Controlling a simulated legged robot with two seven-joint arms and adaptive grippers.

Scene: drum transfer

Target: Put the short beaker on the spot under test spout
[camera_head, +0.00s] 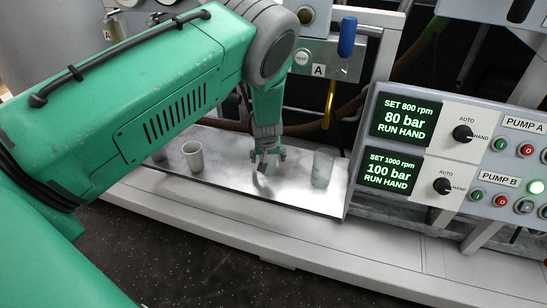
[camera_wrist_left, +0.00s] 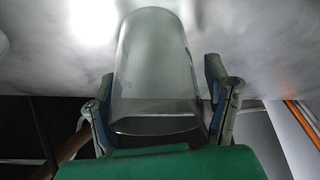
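My left gripper (camera_head: 267,158) points down over the metal shelf (camera_head: 225,150), its fingers apart. In the left wrist view a clear glass beaker (camera_wrist_left: 155,70) with faint markings stands between the two fingers (camera_wrist_left: 160,105). The fingers lie close along its sides; I cannot tell whether they press on it. In the head view this beaker is mostly hidden by the gripper. Another clear glass beaker (camera_head: 322,168) stands to the right of the gripper. A round test button (camera_head: 302,57) and an A plate (camera_head: 319,70) are above and behind; the spout's spot is not clearly visible. My right gripper is not in view.
The pump control panel (camera_head: 450,150) borders the shelf on the right.

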